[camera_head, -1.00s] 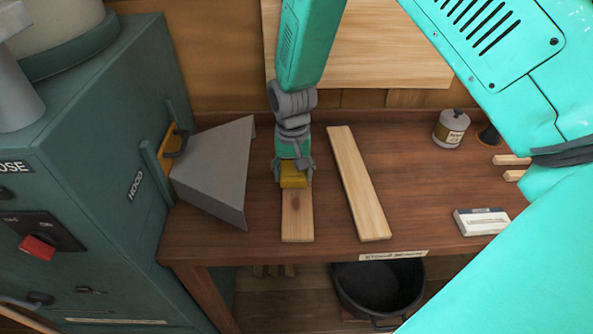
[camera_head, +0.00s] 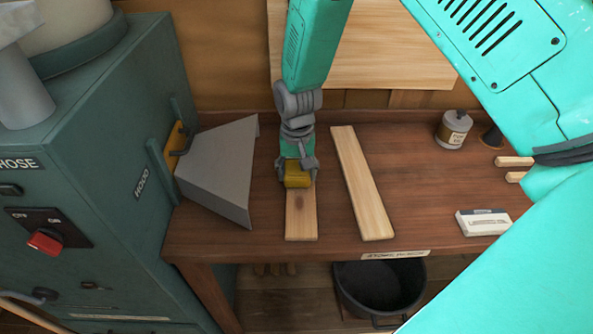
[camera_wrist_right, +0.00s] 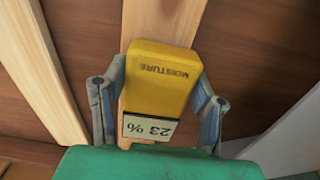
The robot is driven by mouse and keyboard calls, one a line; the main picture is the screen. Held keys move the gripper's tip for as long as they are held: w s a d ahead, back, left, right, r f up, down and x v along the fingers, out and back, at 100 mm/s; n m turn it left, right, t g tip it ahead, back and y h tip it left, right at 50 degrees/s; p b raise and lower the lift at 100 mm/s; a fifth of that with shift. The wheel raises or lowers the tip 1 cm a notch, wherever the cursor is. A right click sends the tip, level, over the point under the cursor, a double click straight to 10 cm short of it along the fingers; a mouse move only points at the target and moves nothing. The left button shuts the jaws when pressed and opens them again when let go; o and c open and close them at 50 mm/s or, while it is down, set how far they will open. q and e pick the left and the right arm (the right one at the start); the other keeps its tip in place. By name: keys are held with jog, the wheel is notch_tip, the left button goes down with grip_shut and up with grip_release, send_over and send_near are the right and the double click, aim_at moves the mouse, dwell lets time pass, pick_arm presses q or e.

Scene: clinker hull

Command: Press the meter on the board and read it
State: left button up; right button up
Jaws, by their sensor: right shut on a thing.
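The yellow moisture meter (camera_head: 297,176) is held in my right gripper (camera_head: 297,172), whose fingers close on its two sides. In the right wrist view the meter (camera_wrist_right: 160,78) shows the word MOISTURE, upside down, and a pale display reading 23 %. The gripper's fingers (camera_wrist_right: 158,105) press on its sides there. The meter is over the short board (camera_head: 301,217) and its far end appears to meet the wood, though the contact itself is hidden. The board also shows in the right wrist view (camera_wrist_right: 160,20). My left gripper is not in view.
A longer pale board (camera_head: 364,190) lies to the right. A grey hood (camera_head: 222,170) stands close on the left, beside a green cabinet (camera_head: 100,150) with a red switch. A tin (camera_head: 453,130) and a white box (camera_head: 483,222) are farther right. A black tub (camera_head: 378,287) stands below.

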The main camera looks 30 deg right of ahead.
jog(key=shift+d+f, duration=0.1)
jog(key=shift+d, duration=0.3)
jog(key=shift+d+f, duration=0.1)
jog(key=shift+d, duration=0.45)
jog(key=shift+a, duration=0.8)
jog(key=shift+d, duration=0.7)
jog(key=shift+a+p, duration=0.35)
jog(key=shift+a, duration=0.2)
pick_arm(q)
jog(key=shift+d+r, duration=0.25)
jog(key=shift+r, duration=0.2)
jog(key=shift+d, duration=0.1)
pick_arm(e)
jog(key=shift+d, duration=0.1)
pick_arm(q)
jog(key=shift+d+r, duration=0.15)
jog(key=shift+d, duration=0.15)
pick_arm(e)
jog(key=shift+d, duration=0.3)
